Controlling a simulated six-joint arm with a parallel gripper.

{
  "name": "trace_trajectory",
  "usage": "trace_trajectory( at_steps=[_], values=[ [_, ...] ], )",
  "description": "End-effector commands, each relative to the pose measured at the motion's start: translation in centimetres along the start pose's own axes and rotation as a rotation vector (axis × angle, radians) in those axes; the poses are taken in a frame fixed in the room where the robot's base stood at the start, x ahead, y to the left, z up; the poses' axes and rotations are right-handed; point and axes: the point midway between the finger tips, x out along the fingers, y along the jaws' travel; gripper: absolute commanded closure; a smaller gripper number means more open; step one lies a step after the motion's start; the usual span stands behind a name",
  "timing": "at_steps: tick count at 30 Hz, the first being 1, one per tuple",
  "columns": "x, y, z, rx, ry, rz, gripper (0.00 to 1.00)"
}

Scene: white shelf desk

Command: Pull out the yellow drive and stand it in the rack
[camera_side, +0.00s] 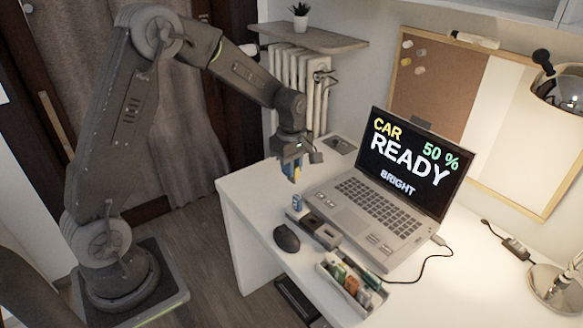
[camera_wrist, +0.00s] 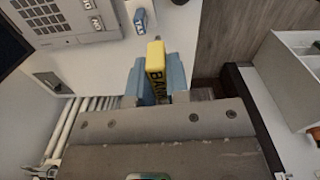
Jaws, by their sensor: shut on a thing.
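My gripper (camera_side: 291,170) is shut on the yellow drive (camera_wrist: 155,58), with one blue finger on each side of it. The drive shows dark lettering in the wrist view and its lower part is hidden between the fingers. In the side view a sliver of the yellow drive (camera_side: 297,173) shows at the fingers, above the desk's left part and clear of the laptop. A grey block with dark recesses (camera_side: 321,230), possibly the rack, lies along the laptop's front edge. A small blue-and-white drive (camera_side: 297,202) stands at its far end; it also shows in the wrist view (camera_wrist: 144,21).
The open laptop (camera_side: 365,205) stands on the white desk (camera_side: 250,195), its screen reading "CAR READY 50 %" and "BRIGHT". A dark mouse (camera_side: 287,238) and a tray of coloured items (camera_side: 328,268) are nearer the front. A lamp (camera_side: 553,290) and cable are at right.

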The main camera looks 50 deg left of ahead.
Motion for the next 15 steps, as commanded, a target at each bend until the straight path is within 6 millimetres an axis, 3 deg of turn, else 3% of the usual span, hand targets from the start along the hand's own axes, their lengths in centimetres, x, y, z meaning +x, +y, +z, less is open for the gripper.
trace_trajectory(
  at_steps=[5,8,11,15],
  values=[
    [0.1,0.1,0.2,0.002,0.0,0.0,1.0],
    [0.6,0.4,1.5,0.012,0.0,-0.001,1.0],
    [1.5,1.0,4.3,0.028,-0.001,-0.003,1.0],
    [3.3,1.6,9.7,0.055,-0.001,-0.004,1.0]
  ],
)
